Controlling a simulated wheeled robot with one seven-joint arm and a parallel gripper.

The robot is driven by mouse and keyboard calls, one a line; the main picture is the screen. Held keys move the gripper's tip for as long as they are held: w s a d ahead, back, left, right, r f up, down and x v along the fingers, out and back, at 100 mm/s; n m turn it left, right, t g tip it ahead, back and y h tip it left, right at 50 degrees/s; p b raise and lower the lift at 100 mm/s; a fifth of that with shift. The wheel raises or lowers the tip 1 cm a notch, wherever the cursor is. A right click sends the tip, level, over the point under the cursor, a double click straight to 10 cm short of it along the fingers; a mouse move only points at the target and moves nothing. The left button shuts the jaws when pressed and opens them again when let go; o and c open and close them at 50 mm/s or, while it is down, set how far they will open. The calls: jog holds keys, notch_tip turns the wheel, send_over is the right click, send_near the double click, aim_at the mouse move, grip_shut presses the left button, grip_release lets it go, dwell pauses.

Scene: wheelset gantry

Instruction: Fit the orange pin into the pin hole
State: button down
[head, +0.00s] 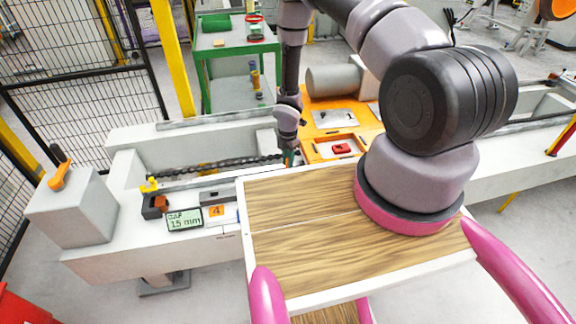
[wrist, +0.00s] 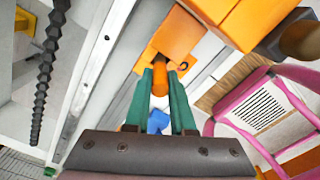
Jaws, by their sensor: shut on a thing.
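In the wrist view my gripper (wrist: 160,82) has two green fingers shut on the orange pin (wrist: 160,76), whose rounded orange part shows between the fingertips. A blue piece (wrist: 158,122) shows lower between the fingers. Just beyond the fingertips is an orange block (wrist: 178,35) with a lower orange plate around the pin. I cannot make out the pin hole, and cannot tell whether the pin touches the block. In the head view my gripper (head: 289,157) is small, low at the rail behind my wooden top, its tips partly hidden.
A display (head: 184,219) reads 15 mm, beside an orange card marked 4 (head: 216,211). A dark threaded screw (wrist: 47,60) runs along the pale bench (head: 120,240). An orange fixture (head: 318,152) with a red part (head: 342,148) lies right of the gripper. A green cart (head: 235,60) stands behind.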

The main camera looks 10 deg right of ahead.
jog(key=shift+f, duration=0.95)
jog(key=shift+f, duration=0.2)
jog(key=c, duration=0.8)
grip_release()
jog(key=shift+o, duration=0.2)
jog(key=shift+r, duration=0.1)
notch_tip(320, 180, up, 12)
jog(key=shift+r, duration=0.15)
